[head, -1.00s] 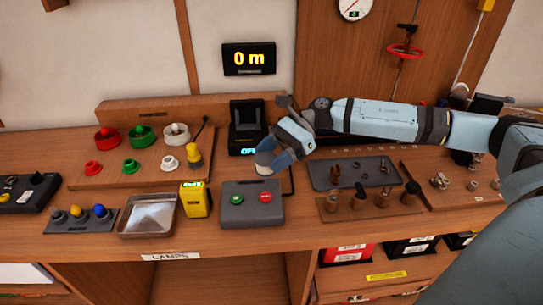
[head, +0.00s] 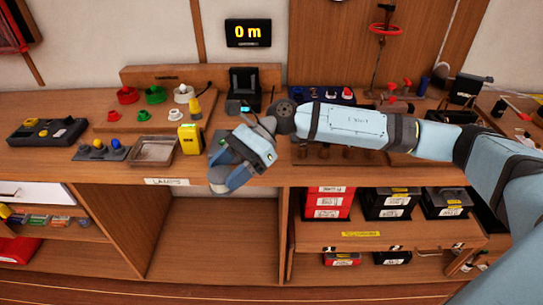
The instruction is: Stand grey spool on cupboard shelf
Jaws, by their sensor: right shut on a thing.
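My right gripper (head: 226,184) is shut in front of the bench's front edge, pointing down and left. The grey spool is most likely what it is shut on. Below the bench top is the open cupboard. Its middle compartment has a bare wooden shelf (head: 210,262), empty where I can see it, below and apart from the gripper. My left gripper is not in view.
The bench carries a metal tray (head: 153,150), a yellow device (head: 190,138) and red, green and white round pieces on a board. A partition (head: 285,235) separates the empty compartment from shelves of red and black boxes (head: 327,203). A lip (head: 232,188) edges the bench.

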